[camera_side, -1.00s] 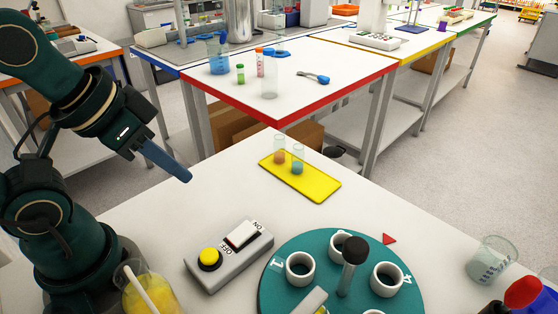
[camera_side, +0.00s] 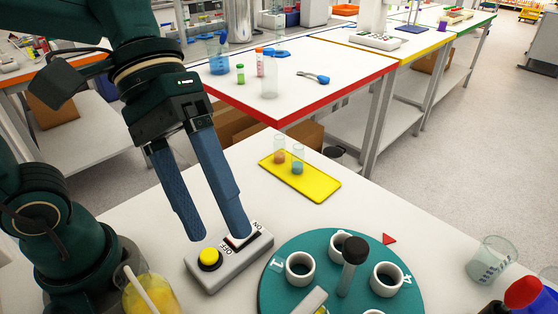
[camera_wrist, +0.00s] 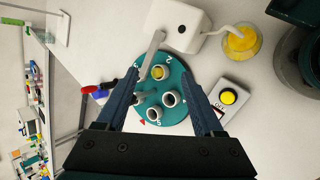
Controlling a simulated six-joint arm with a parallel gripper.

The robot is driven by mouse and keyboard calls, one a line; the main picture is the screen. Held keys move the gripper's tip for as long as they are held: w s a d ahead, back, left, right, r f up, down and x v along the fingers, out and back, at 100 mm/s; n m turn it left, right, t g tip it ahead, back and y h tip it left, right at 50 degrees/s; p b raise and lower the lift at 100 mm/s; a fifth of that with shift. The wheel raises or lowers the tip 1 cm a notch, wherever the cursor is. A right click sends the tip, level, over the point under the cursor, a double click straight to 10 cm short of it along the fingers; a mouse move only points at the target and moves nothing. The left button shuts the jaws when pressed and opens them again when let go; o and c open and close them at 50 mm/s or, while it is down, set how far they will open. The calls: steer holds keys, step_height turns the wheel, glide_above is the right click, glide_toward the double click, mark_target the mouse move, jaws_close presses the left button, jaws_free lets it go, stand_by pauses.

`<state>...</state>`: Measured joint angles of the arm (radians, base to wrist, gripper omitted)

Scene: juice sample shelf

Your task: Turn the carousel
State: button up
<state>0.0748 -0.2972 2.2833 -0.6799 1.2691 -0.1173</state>
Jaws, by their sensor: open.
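The carousel (camera_side: 330,258) is a teal disc with white ring holders and numbers near its rim, at the bottom of the side view. A post with a dark round knob (camera_side: 354,249) stands up from it. The carousel also shows in the wrist view (camera_wrist: 176,115), between my fingers, with something yellow in one holder. A red triangle marker (camera_side: 389,239) lies beside the disc. My gripper (camera_side: 214,236) is open and empty, its blue fingers pointing down over the grey switch box (camera_side: 228,273). One fingertip overlaps the box's switch; I cannot tell whether they touch.
The switch box has a yellow button (camera_side: 209,258) and ON/OFF labels. A yellow tray (camera_side: 318,187) with two small tubes lies behind. A beaker of yellow liquid (camera_side: 148,292) stands front left, a clear beaker (camera_side: 491,260) on the right. A white dispenser (camera_wrist: 178,27) overhangs the carousel.

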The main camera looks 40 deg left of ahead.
steer(key=w+d+r+n+g+h, duration=0.2)
steer(key=w+d+r+n+h, duration=0.1)
steer(key=d+n+h, duration=0.35)
steer(key=n+t+h, duration=0.4)
steer(key=n+t, duration=0.1)
steer(key=n, duration=0.5)
glide_above(347, 240)
step_height(347, 240, down, 2)
steer(key=shift+m, duration=0.45)
step_height(347, 240, down, 10)
steer(key=d, duration=0.4)
steer(key=shift+w+d, duration=0.2)
steer(key=shift+w, duration=0.1)
jaws_close()
steer(key=shift+s, duration=0.1)
